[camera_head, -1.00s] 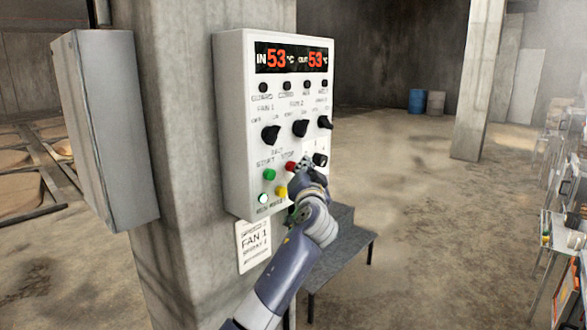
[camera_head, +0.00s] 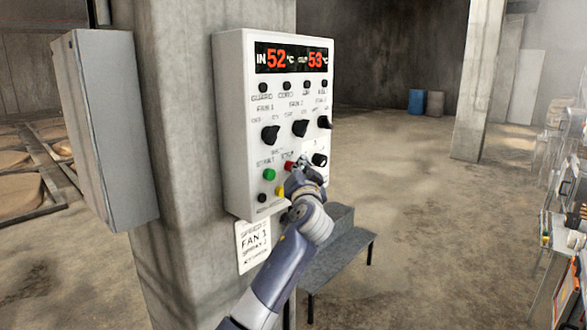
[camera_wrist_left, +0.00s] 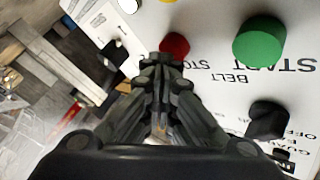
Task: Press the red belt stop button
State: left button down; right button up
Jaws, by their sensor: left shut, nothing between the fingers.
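The red stop button (camera_head: 288,165) is on the white control panel (camera_head: 231,140), right of the green start button (camera_head: 269,175). My left gripper (camera_head: 299,164) is shut and empty, with its fingertips at the right side of the red button. In the left wrist view the red button (camera_wrist_left: 174,44) shows just beyond the closed fingertips (camera_wrist_left: 162,62), which cover its lower edge. I cannot tell whether they touch it. The green button (camera_wrist_left: 259,40) is to its right there. My right gripper is not in view.
A yellow button (camera_head: 280,191) and a dark lamp (camera_head: 262,198) are below. Black knobs (camera_head: 300,128) are above. The panel is on a concrete pillar (camera_head: 185,180); a grey step (camera_head: 340,255) stands to the right.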

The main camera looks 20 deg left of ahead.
pick_arm(q)
jog(key=shift+s+d+b, duration=0.3)
jog(key=shift+d, duration=0.55)
jog(key=shift+s+d+b, duration=0.2)
jog(key=shift+s+d, duration=0.1)
jog(key=shift+d, duration=0.5)
jog(key=shift+s+d+b, duration=0.15)
jog(key=shift+s+d, duration=0.1)
jog(key=shift+d, duration=0.5)
jog(key=shift+s+d+b, duration=0.2)
jog(key=shift+s+d, duration=0.1)
jog(key=shift+d, duration=0.5)
